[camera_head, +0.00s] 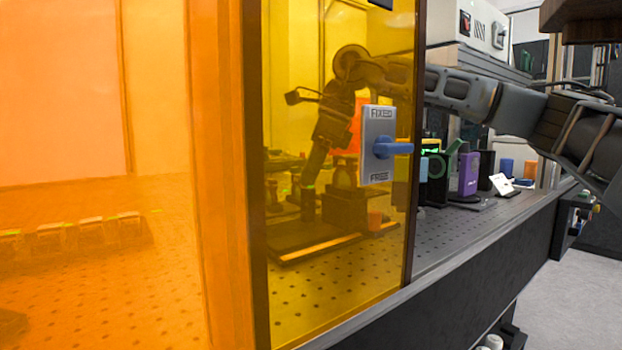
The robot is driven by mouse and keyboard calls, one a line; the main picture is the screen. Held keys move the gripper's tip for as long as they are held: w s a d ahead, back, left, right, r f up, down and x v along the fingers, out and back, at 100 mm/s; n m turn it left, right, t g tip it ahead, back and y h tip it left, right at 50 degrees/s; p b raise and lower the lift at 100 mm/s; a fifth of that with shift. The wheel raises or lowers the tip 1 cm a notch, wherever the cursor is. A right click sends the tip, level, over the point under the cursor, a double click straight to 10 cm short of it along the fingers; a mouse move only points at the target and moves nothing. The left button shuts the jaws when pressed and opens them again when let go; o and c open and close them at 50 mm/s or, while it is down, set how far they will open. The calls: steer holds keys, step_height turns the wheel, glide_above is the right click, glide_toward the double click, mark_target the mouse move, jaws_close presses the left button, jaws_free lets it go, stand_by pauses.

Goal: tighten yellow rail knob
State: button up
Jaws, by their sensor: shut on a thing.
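My gripper (308,202) shows through the yellow tinted panel. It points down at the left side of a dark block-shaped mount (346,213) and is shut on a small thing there. I take that thing to be the yellow rail knob, but the jaws and the tint hide its shape and colour. The mount stands on a dark base plate (290,236) with a bright strip (322,247) along its front edge. A rounded part (345,175) sits on top of the mount.
The tinted panel (330,290) covers the near side. An orange cup-like item (375,220) stands right of the mount. A purple block (468,173) and other items stand farther right on the bench.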

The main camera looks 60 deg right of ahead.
steer(key=shift+m, duration=0.6)
steer(key=shift+r+h+b, duration=0.1)
steer(key=shift+h+b, duration=0.2)
steer(key=o, duration=1)
steer(key=shift+o, duration=0.2)
steer(key=p+v, duration=0.1)
steer(key=v, duration=0.6)
steer(key=shift+s+r, duration=0.2)
steer(key=shift+r, duration=0.1)
